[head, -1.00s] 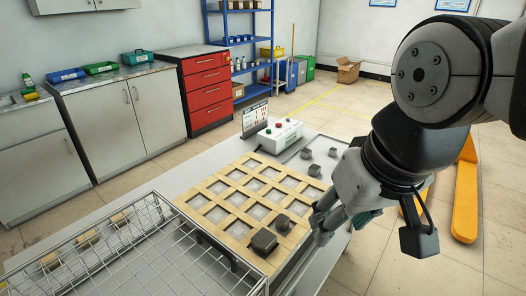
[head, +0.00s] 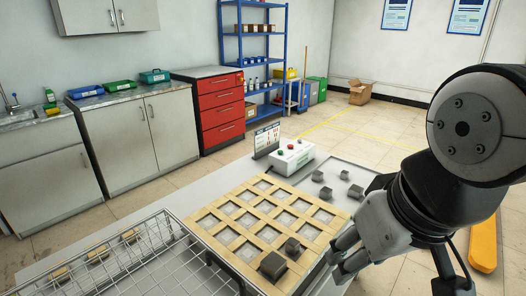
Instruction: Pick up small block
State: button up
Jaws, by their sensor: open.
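Several small dark grey blocks are in view. One small block (head: 292,248) sits on the near right part of the wooden grid, just behind a larger dark block (head: 273,266). More small blocks, such as this one (head: 326,193), lie in the shallow grey tray (head: 368,176) beyond the grid. My gripper (head: 338,258) is open, to the right of the grid's near right corner, with its fingers pointing left towards the two blocks. It appears apart from them and empty. My wrist hides part of the tray's right side.
The wooden grid (head: 226,236) lies on the grey table. A white control box (head: 291,157) with buttons and a sign (head: 267,139) stand behind it. A wire basket (head: 150,252) is at the near left. A yellow pallet jack (head: 483,246) is on the floor at right.

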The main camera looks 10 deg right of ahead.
aim_at(344, 175)
jog(key=i+l+z, duration=0.1)
jog(key=i+l, duration=0.3)
jog(key=l, duration=0.3)
jog(key=i+l+z, duration=0.1)
jog(key=i+l, duration=0.3)
jog(key=l, duration=0.25)
jog(key=i+l+z, duration=0.1)
jog(key=i+l, duration=0.3)
jog(key=l, duration=0.2)
jog(key=i+l+z, duration=0.1)
jog(key=i+l, duration=0.35)
jog(key=l, duration=0.15)
